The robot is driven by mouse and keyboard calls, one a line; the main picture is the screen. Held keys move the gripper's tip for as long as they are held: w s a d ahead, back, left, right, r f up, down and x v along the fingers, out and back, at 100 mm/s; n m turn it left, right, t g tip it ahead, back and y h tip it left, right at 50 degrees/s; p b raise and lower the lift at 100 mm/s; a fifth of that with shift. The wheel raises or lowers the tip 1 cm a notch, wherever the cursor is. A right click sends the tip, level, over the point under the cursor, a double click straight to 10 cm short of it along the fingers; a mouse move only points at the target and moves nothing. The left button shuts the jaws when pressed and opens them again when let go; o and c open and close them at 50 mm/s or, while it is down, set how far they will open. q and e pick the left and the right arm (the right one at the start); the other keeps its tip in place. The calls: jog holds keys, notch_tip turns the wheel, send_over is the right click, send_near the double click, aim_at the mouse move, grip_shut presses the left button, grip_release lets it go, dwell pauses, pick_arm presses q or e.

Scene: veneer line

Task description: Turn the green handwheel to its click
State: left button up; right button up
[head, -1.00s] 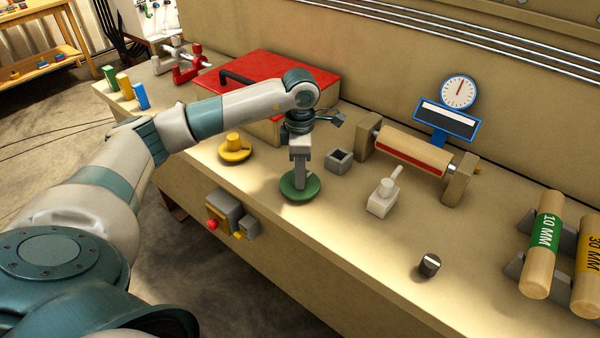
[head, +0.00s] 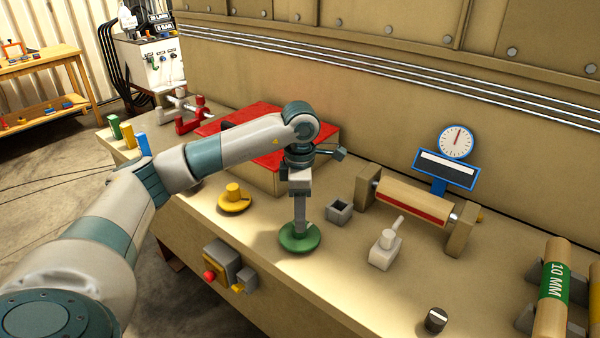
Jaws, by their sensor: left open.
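The green handwheel (head: 287,243) lies flat on the tan bench near its front edge, in the middle of the head view. My left gripper (head: 300,226) points straight down over it, with its fingertips at the wheel's hub. The gripper is open. The fingers hide the hub, so I cannot tell whether they touch it. My right gripper is not in view.
A yellow handwheel (head: 234,198) stands to the left. A small grey open box (head: 340,210), a light grey lever block (head: 384,248) and a roller (head: 412,200) are to the right. A red-lidded box (head: 262,158) is behind. A red button unit (head: 210,276) sits on the bench front.

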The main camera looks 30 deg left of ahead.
pick_arm(q)
notch_tip(320, 180, up, 13)
jog(key=b, duration=0.1)
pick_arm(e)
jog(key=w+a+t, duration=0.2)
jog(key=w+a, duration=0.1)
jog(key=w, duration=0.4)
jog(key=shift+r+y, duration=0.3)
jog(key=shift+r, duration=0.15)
pick_arm(q)
jog(key=shift+s, duration=0.1)
